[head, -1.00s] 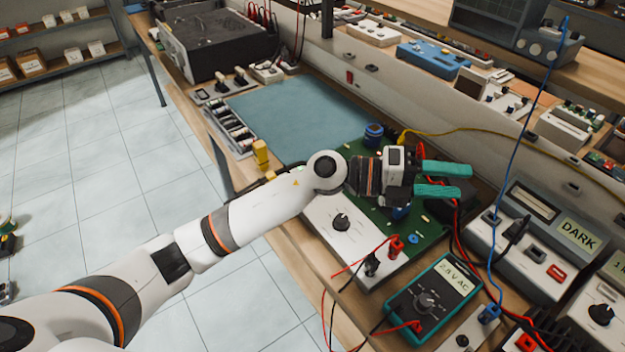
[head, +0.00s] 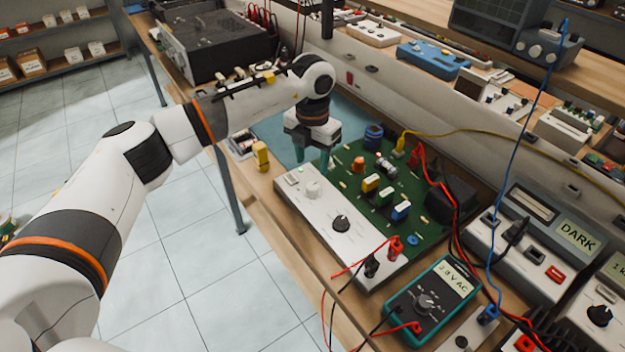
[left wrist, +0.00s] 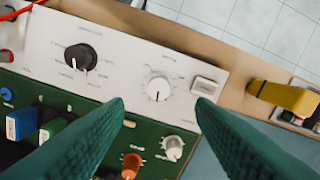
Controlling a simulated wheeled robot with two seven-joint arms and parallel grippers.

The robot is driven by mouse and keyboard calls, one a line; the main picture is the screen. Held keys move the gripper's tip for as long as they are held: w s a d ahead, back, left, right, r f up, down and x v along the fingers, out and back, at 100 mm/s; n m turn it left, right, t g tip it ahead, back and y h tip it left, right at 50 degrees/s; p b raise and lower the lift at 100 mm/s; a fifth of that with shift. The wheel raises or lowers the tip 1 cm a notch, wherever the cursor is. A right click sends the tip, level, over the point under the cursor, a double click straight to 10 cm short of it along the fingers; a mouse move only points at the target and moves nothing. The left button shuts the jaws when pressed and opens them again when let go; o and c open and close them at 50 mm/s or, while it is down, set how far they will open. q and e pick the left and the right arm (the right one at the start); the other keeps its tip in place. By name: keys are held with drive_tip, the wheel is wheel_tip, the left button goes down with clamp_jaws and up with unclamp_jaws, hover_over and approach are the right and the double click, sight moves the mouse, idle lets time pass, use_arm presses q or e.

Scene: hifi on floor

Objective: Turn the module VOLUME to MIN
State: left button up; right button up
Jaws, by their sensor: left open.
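The module is a white front panel (head: 325,212) with a green circuit board (head: 355,175) behind it. The panel carries a white knob (head: 312,189) and a black knob (head: 341,223). In the left wrist view, the white knob (left wrist: 158,88) lies between and beyond my fingertips, and the black knob (left wrist: 82,57) is further left. A small white switch (left wrist: 205,87) sits beside the white knob. The labels are too small to read, so I cannot tell which knob is VOLUME. My left gripper (head: 312,162) is open and empty, pointing down above the board's far end. My right gripper is out of view.
A yellow block (head: 261,155) stands left of the module. A multimeter (head: 431,295) and red and black leads lie at its near end. A blue coil (head: 373,136) and other parts stand up from the board. The blue mat (head: 275,130) has free room.

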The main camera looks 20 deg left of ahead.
sight(313, 185)
use_arm(q)
wheel_tip(313, 185, down, 8)
drive_tip(key=shift+r+p, duration=0.15)
drive_tip(key=shift+p, duration=0.2)
drive_tip(key=shift+c, duration=0.5)
drive_tip(key=c, duration=0.9)
